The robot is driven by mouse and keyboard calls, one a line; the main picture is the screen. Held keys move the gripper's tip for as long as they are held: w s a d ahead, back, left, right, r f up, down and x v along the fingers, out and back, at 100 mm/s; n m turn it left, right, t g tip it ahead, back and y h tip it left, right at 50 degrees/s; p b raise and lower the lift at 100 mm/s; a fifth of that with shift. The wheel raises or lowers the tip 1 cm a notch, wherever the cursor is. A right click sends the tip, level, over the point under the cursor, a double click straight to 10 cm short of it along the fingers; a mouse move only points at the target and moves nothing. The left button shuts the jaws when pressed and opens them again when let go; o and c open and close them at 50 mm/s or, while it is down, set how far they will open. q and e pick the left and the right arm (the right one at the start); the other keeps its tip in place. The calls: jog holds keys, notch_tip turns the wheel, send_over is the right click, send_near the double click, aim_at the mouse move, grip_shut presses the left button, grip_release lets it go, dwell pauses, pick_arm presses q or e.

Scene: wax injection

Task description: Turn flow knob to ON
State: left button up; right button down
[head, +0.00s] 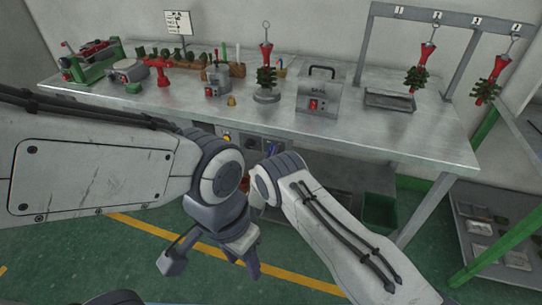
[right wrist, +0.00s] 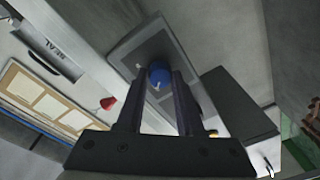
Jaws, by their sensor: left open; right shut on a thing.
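The blue knob (right wrist: 159,73) sits on a dark grey panel face (right wrist: 143,47) in the right wrist view. Small pale marks show beside it, too small to read. My right gripper (right wrist: 158,88) has its two dark fingers on either side of the knob, shut on it. In the head view the right gripper is hidden behind my arms, and a bit of blue (head: 270,149) shows under the table edge. My left gripper (head: 212,268) hangs open and empty over the floor, low in the head view, apart from the panel. The knob's setting cannot be read.
A metal workbench (head: 360,125) carries a grey sealing box (head: 324,92), a wax tree on a stand (head: 266,80) and several tools. More trees hang from a rack (head: 450,17) at right. A green bin (head: 380,212) stands beneath. A shelf (head: 500,235) is at far right.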

jog(key=shift+a+f+m+h+b, duration=0.1)
jog(key=shift+m+h+b, duration=0.35)
jog(key=shift+m+b, duration=3.4)
jog(key=shift+a+m+h+b, duration=0.1)
jog(key=shift+m+h+b, duration=0.35)
jog(key=shift+m+b, duration=3.4)
jog(key=m+p, duration=0.2)
jog(key=shift+m, duration=0.3)
jog(key=c, duration=0.5)
grip_release()
jog(key=shift+d, duration=0.1)
jog(key=shift+c, duration=0.2)
jog(key=shift+s, duration=0.1)
jog(key=v, duration=1)
jog(key=shift+f+p, duration=0.15)
jog(key=shift+p, duration=0.15)
